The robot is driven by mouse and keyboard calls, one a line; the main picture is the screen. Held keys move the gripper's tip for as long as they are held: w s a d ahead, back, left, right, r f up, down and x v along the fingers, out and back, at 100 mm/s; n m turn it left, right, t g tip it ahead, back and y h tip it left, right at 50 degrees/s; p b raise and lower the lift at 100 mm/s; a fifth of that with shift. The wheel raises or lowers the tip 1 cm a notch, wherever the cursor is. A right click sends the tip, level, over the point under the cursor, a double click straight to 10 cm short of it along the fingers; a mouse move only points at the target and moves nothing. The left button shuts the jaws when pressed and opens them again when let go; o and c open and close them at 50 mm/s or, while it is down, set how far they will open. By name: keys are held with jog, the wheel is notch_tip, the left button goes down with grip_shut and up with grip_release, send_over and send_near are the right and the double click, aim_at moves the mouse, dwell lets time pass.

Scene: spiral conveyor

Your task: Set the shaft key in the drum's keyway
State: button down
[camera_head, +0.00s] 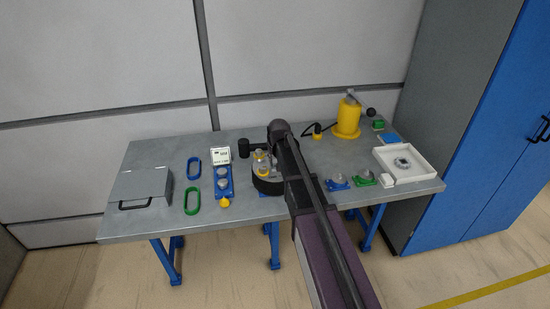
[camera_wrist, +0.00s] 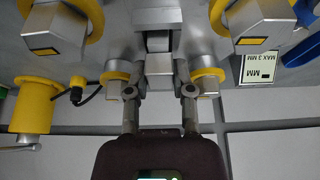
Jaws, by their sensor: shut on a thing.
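My gripper (camera_wrist: 159,82) shows in the wrist view, its two fingers on either side of a small grey block, which I take to be the shaft key (camera_wrist: 158,68). The gripper is shut on this block. Right beyond the block are grey stepped parts of the drum, between silver heads with yellow rings. I cannot tell whether the key touches the drum or where exactly the keyway runs. In the head view the drum (camera_head: 268,186) is a dark round body with yellow-ringed parts on top, at the table's middle. My arm hides the gripper and the key there.
The grey table (camera_head: 130,222) carries a grey box (camera_head: 140,186) with a handle, blue (camera_head: 194,168) and green (camera_head: 192,201) rings, a yellow pump-like device (camera_head: 348,118), and a white tray (camera_head: 402,162). A white sign (camera_wrist: 258,68) stands near the drum. A blue cabinet (camera_head: 490,150) is at right.

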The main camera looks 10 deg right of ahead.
jog(key=shift+c, duration=2)
grip_release()
jog(key=shift+r, duration=0.1)
